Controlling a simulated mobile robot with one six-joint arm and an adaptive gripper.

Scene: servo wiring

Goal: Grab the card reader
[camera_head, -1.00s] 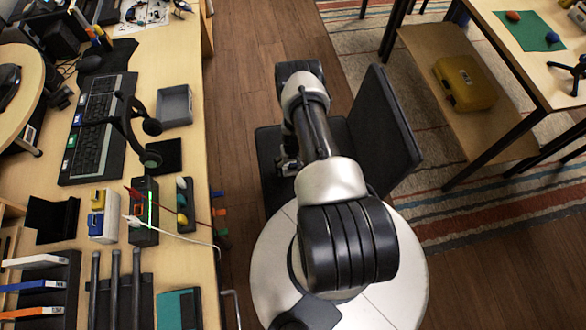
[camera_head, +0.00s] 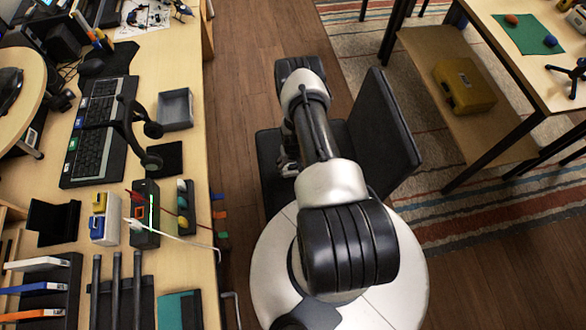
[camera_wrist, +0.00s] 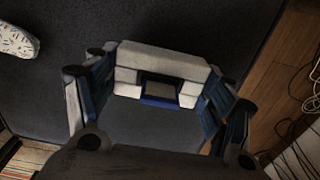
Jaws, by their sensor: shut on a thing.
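My gripper (camera_wrist: 160,92) is over the dark chair, seen from above in the wrist view. Its fingers come in from both sides and are shut on a small grey thing with a blue edge (camera_wrist: 163,90). A pale block shows around and behind it; I cannot tell where the finger pads end. I cannot tell for sure whether the held thing is the card reader. In the head view my gripper (camera_head: 287,165) is small and partly hidden by my arm, and the held thing does not show clearly.
The black chair (camera_head: 385,125) stands beside my arm, its backrest to the right. The desk (camera_head: 180,85) at left holds a keyboard (camera_head: 100,125), a grey tray (camera_head: 175,108), a headset (camera_head: 130,125) and a black box with a green light (camera_head: 146,210). Loose cables (camera_wrist: 300,140) lie at right.

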